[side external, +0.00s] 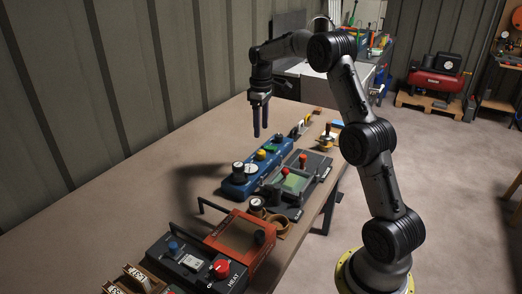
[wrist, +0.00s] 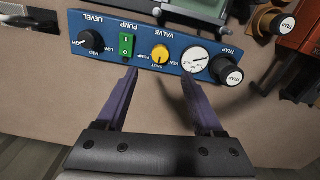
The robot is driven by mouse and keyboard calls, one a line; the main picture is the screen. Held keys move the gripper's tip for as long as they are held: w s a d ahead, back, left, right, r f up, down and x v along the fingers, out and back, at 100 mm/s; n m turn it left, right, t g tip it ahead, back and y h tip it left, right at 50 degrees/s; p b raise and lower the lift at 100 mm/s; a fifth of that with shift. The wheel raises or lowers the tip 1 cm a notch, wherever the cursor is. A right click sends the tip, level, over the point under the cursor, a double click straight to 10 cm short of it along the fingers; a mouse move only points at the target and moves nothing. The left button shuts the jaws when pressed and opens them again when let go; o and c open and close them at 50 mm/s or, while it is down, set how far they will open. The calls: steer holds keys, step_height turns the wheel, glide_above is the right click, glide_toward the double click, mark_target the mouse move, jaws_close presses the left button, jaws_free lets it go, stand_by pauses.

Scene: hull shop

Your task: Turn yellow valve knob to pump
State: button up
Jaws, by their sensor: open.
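The yellow valve knob (wrist: 160,54) sits on a blue panel (wrist: 112,63), which appears upside down in the wrist view. The labels VENT, SHUT and PUMP lie around the knob; I cannot tell for sure which one it points to. The knob (side external: 261,155) also shows small on the blue panel (side external: 234,190) in the side external view. My gripper (side external: 261,131) hangs above the panel with its fingers pointing down, apart from the knob. In the wrist view my gripper (wrist: 160,77) is open and empty, its two purple fingers spread to either side of the knob's line.
An orange-red heat box (side external: 240,239) and a grey unit with a green window (side external: 296,181) stand close by. The bench's left side is clear.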

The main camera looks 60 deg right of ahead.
mark_target(261, 151)
step_height(261, 151, down, 10)
steer(key=shift+r, duration=0.25)
jaws_close()
stand_by(0.4)
